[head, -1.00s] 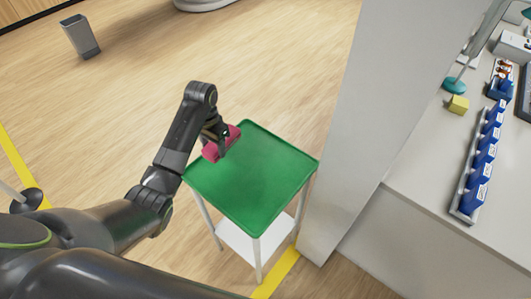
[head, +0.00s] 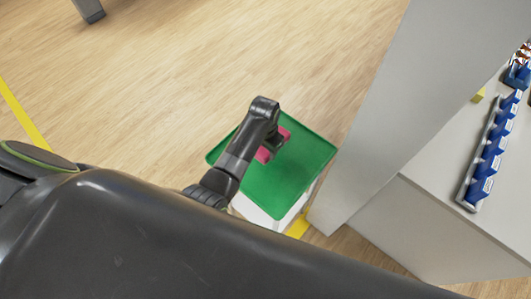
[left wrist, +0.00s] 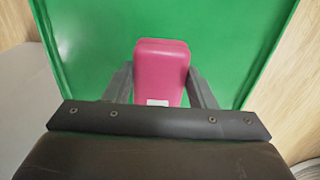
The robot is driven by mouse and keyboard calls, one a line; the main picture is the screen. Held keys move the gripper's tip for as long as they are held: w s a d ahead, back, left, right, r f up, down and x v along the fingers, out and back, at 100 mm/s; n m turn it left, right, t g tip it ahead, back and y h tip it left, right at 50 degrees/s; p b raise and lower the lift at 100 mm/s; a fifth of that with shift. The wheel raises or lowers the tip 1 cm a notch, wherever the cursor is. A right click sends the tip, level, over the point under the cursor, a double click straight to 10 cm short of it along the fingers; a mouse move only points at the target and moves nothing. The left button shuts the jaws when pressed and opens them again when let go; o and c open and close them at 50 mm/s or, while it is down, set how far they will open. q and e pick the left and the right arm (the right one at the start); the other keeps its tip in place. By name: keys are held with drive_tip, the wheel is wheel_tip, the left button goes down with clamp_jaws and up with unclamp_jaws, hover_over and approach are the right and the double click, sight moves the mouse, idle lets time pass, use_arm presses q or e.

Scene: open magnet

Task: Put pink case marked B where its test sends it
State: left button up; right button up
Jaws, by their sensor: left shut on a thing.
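The pink case (left wrist: 161,70) is between the two fingers of my left gripper (left wrist: 161,85), which is shut on it. A small white label shows on its near end; I cannot read a letter on it. In the head view the pink case (head: 264,154) is partly hidden by my left gripper (head: 272,143). Both are over the green tray top (head: 300,165) of a small white stand. I cannot tell whether the case touches the green top. My right gripper is not in view.
A grey wall panel (head: 365,125) stands right of the stand. Beyond it, a counter (head: 435,180) holds a row of blue bins (head: 490,155) and a yellow block (head: 478,96). A grey bin (head: 90,9) stands on the floor at upper left. Wooden floor is open at the left.

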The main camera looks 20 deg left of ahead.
use_arm(q)
wheel_tip(320, 180, down, 4)
drive_tip(key=shift+d+r, duration=0.1)
drive_tip(key=shift+r, duration=0.15)
drive_tip(key=shift+f, duration=0.5)
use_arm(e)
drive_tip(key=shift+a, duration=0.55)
use_arm(q)
drive_tip(key=shift+f, duration=0.1)
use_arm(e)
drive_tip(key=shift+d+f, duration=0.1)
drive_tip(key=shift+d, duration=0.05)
use_arm(q)
drive_tip(key=o, duration=1)
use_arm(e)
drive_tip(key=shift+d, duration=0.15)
use_arm(q)
drive_tip(key=shift+r, duration=0.7)
wheel_tip(320, 180, up, 11)
drive_tip(key=shift+f, duration=0.1)
